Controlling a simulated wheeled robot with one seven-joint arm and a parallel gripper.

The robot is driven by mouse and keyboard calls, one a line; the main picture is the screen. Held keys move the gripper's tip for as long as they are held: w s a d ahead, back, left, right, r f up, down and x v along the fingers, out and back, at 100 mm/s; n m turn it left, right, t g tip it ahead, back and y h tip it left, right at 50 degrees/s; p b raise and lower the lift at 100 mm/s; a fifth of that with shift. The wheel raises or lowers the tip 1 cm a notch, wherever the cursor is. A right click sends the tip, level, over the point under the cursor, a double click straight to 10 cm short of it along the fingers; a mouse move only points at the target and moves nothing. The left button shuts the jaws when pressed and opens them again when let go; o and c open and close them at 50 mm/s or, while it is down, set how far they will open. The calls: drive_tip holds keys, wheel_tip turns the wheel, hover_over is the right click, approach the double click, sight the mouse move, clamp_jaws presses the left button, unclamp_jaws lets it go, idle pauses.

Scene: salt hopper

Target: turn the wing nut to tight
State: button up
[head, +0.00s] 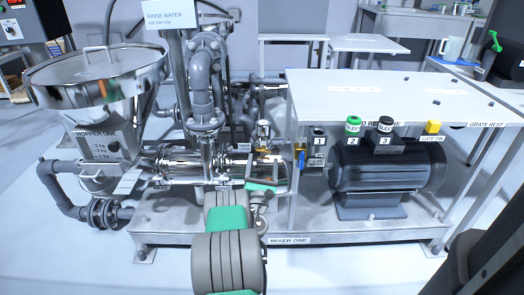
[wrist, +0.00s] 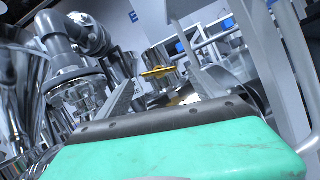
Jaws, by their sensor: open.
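A small brass-coloured piece with flat wings, which looks like the wing nut (wrist: 158,72), shows in the wrist view beyond and between my two fingers. In the head view a brass-coloured piece (head: 262,151) sits low on the small upright fitting behind my gripper; it appears to be the same part. My gripper (head: 263,172) is open beside the steel pipe run. In the wrist view its fingers (wrist: 168,84) stand apart with nothing clearly held between them. I cannot tell whether a finger touches the nut, nor how tight it is.
Hopper one (head: 95,80) stands at the left, and a grey vertical pipe (head: 203,95) rises just left of my gripper. A dark motor (head: 388,170) sits at the right under a white shelf (head: 395,95). A blue-handled valve (head: 300,158) is close to the right.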

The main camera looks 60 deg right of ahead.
sight(264, 152)
drive_tip(key=p+x, duration=0.1)
drive_tip(key=x, duration=0.3)
drive_tip(key=shift+d+r+p, duration=0.1)
drive_tip(key=shift+r+p, duration=0.1)
drive_tip(key=shift+p, duration=0.2)
drive_tip(key=shift+w+d+r, duration=0.1)
drive_tip(key=shift+w+d, duration=0.2)
drive_tip(key=shift+d, duration=0.25)
drive_tip(key=shift+c, duration=0.6)
drive_tip(key=c, duration=1.2)
drive_tip(key=shift+c, duration=0.2)
